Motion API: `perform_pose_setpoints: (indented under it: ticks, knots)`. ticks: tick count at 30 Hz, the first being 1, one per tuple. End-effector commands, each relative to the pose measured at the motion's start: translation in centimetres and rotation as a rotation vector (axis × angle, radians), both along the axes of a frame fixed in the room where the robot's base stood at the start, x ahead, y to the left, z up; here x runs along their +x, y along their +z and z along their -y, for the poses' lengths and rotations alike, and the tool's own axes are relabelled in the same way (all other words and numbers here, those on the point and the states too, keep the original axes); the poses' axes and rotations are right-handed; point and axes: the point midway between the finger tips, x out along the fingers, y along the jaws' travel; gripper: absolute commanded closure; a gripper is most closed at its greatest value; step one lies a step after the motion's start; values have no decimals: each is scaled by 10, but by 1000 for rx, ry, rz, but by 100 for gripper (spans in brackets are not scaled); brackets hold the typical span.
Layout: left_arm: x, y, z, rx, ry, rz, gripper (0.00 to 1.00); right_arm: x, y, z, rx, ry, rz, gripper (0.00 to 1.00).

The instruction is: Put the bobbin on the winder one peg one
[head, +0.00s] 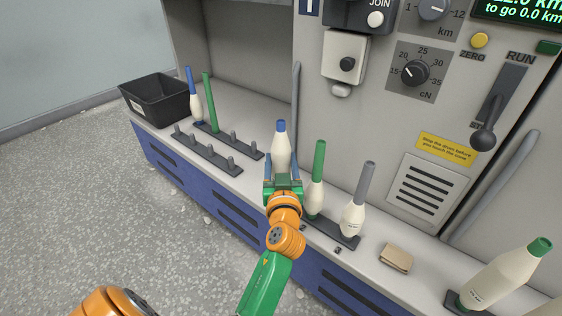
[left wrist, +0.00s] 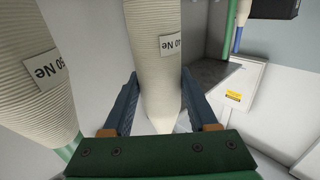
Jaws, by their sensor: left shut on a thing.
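My left gripper (head: 283,180) is shut on a cream bobbin with a blue top (head: 281,145), which stands about upright. In the left wrist view the bobbin (left wrist: 155,60), with a paper label, sits between the blue fingers (left wrist: 160,110). The winder's peg strip (head: 330,232) is at the front, with a green-topped bobbin (head: 316,180) and a grey-topped bobbin (head: 358,200) standing on it. The held bobbin is left of these, at the strip's left end. My gripper hides its foot and peg one, so I cannot tell whether it is seated. My right gripper is not in view.
A peg rack (head: 208,150) with several short pegs stands left on the counter, with a thin blue-topped bobbin (head: 194,95) and a green tube (head: 209,100). A black bin (head: 155,98) is behind. A tan block (head: 396,257) and large green-topped cone (head: 505,275) are right.

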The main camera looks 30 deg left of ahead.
Motion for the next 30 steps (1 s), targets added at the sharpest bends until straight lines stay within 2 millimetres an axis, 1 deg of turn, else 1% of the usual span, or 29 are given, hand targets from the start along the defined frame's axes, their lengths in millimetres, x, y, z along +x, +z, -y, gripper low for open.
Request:
perform_pose_setpoints:
  ticks: [8,9,10,11,20,30]
  knots:
    - [0,-6,0,0,0,1,100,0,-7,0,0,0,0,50]
    - [0,-6,0,0,0,1,38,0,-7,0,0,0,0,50]
    - [0,-5,0,0,0,1,30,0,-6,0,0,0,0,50]
    - [0,-5,0,0,0,1,29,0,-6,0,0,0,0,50]
    - [-2,-6,1,-1,0,0,29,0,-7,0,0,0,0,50]
    - [-32,-10,26,-7,-4,-4,29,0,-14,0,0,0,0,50]
